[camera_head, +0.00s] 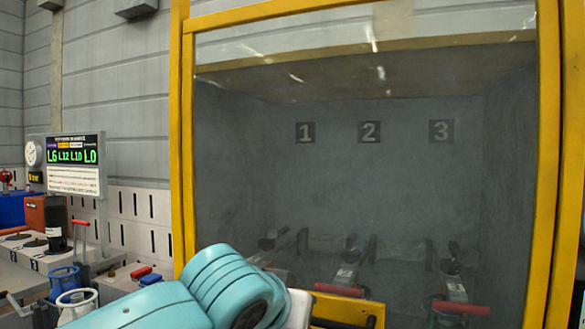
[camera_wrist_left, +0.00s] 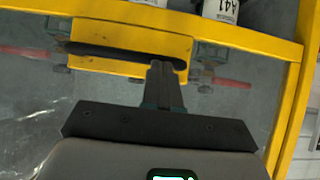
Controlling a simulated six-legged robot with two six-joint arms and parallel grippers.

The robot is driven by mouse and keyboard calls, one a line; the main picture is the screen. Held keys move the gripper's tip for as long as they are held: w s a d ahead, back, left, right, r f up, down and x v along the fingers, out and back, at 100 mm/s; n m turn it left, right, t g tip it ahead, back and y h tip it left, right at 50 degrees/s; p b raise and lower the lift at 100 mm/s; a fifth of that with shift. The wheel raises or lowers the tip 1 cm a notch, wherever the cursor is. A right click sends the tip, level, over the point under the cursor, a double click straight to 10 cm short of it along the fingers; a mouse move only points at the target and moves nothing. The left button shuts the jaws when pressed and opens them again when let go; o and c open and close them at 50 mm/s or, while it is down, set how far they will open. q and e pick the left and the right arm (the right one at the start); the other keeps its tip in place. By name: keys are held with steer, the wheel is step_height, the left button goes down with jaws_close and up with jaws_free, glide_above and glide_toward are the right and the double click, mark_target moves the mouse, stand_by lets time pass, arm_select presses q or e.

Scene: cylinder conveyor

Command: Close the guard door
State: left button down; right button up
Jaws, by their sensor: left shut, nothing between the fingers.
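The guard door (camera_head: 400,205) is a large clear panel in a yellow frame, filling the middle and right of the head view. I cannot tell whether it is fully closed. Its yellow handle plate (camera_head: 340,308) shows low, partly hidden by my turquoise left arm. In the left wrist view, the plate (camera_wrist_left: 105,65) carries a long dark handle bar (camera_wrist_left: 110,53). My left gripper (camera_wrist_left: 162,68) is shut and empty, its fingertips at one end of the bar. I cannot tell whether they touch it. The arm hides this gripper in the head view. My right gripper is out of view.
Behind the panel are number plates 1, 2 and 3 (camera_head: 369,132) and several stations with red-handled levers (camera_head: 460,307). At left stand a display board (camera_head: 75,160), a blue cylinder (camera_head: 65,281) and a bench with red handles. White text labels (camera_wrist_left: 220,10) show at the wrist view's top.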

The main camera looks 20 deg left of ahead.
arm_select(q)
step_height(320, 180, down, 19)
steer(key=b, duration=1.4)
steer(key=shift+w, duration=0.15)
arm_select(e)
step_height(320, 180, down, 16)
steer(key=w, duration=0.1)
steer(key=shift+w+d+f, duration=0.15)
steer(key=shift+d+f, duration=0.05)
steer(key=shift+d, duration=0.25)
arm_select(q)
steer(key=shift+r, duration=0.1)
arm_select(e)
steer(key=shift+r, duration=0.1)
arm_select(q)
steer(key=w+r+p+v, duration=0.1)
steer(key=p+v, duration=0.4)
steer(key=v, duration=0.8)
steer(key=shift+w+r+p, duration=0.3)
steer(key=shift+r, duration=0.25)
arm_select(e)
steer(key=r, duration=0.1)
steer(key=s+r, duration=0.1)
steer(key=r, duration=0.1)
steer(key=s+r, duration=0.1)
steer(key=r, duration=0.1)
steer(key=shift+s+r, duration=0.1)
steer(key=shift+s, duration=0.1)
